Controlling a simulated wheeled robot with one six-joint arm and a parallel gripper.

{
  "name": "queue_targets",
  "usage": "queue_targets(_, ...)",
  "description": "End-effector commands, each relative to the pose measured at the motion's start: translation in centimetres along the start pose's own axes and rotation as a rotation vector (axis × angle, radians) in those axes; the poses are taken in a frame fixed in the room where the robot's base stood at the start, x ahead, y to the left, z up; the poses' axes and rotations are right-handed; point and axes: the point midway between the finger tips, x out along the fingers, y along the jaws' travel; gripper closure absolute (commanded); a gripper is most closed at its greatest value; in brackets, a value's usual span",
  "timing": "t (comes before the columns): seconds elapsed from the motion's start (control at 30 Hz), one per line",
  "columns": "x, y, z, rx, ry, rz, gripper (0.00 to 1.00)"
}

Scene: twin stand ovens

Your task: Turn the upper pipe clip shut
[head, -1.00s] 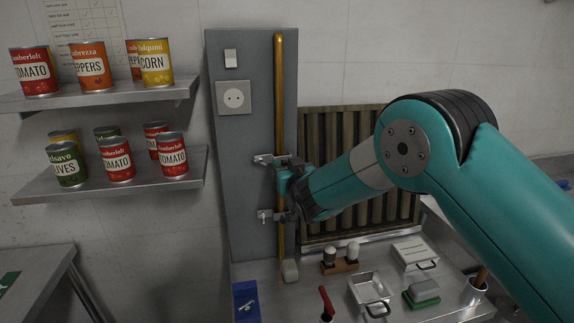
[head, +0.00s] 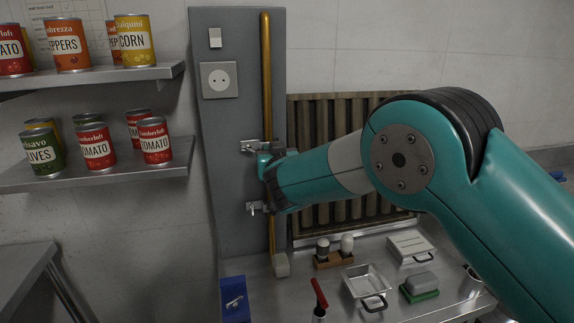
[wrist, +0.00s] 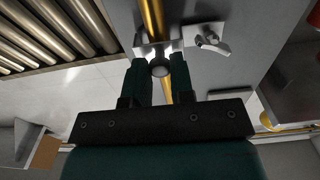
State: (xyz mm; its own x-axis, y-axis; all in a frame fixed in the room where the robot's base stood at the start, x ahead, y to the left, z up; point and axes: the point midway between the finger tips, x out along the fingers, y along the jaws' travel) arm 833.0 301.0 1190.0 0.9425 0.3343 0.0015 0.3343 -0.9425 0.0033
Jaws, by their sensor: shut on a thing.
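The upper pipe clip (head: 249,146) is a small metal fitting on the grey panel, beside the brass pipe (head: 267,70). Its small lever points left in the head view. The lower pipe clip (head: 253,208) sits below it on the same pipe, its lever hanging down. My gripper (head: 264,165) is at the pipe, just below and right of the upper clip's plate. In the wrist view, my gripper (wrist: 160,68) has its fingers closed around a round grey end at the pipe, seemingly part of the upper clip. That clip's plate and lever (wrist: 208,41) show beside it. My gripper hides part of the pipe.
A socket (head: 218,80) and switch are on the panel (head: 222,180) above. Shelves of cans (head: 95,148) are at the left. A ribbed rack (head: 330,200) stands behind my arm. The counter below holds a pan (head: 367,283), shakers and a red-handled tool (head: 319,293).

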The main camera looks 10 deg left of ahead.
Motion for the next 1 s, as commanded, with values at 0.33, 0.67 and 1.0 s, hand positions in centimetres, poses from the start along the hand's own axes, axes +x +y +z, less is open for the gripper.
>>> queue_targets(0.33, -0.1, -0.7, 0.1, 0.003, -0.005, 0.01, 1.0)
queue_targets(0.67, -0.1, -0.6, 0.0, 0.003, -0.003, 0.01, 0.52)
queue_targets(1.0, -2.0, -0.8, 0.2, 0.003, -0.002, 0.007, 0.52)
